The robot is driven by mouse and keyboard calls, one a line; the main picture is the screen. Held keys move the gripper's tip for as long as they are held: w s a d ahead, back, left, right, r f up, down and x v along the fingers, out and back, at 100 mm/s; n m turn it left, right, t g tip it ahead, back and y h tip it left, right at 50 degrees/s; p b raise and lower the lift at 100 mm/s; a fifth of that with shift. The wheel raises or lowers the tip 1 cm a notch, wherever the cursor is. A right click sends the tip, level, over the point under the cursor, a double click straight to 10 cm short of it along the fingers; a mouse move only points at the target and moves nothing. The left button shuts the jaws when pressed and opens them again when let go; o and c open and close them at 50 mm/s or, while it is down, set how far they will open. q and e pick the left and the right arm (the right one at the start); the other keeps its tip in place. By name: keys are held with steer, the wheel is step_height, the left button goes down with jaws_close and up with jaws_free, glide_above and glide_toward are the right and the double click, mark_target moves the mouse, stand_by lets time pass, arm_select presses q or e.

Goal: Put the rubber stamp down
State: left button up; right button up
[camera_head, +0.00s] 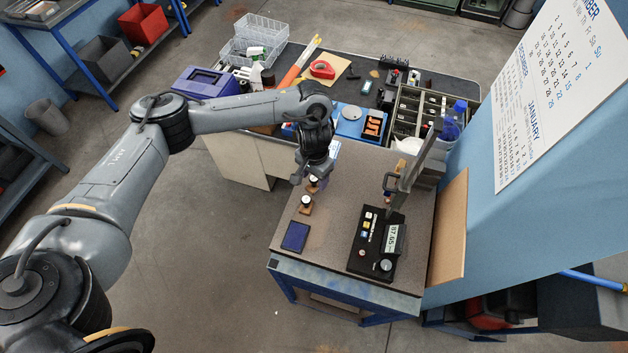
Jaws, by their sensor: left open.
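The nearer stamp (305,209) stands clear of the gripper, just behind a dark blue ink pad (295,236). The farther stamp (313,187) is right below my left gripper (312,178), partly hidden by it. My left gripper is open and points down, with its fingers close around the top of that farther stamp. I cannot tell whether they touch it. My right gripper is not in view.
A black instrument with a lit display (377,243) and an upright lever press (408,180) stand on the right of the bench. A brown board (450,230) borders its right edge. The cluttered dark table (350,75) lies behind. The front middle of the bench is clear.

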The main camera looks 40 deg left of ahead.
mark_target(314, 178)
arm_select(q)
step_height(314, 178, up, 9)
steer(key=shift+f+p, duration=0.1)
steer(key=shift+p, duration=1.1)
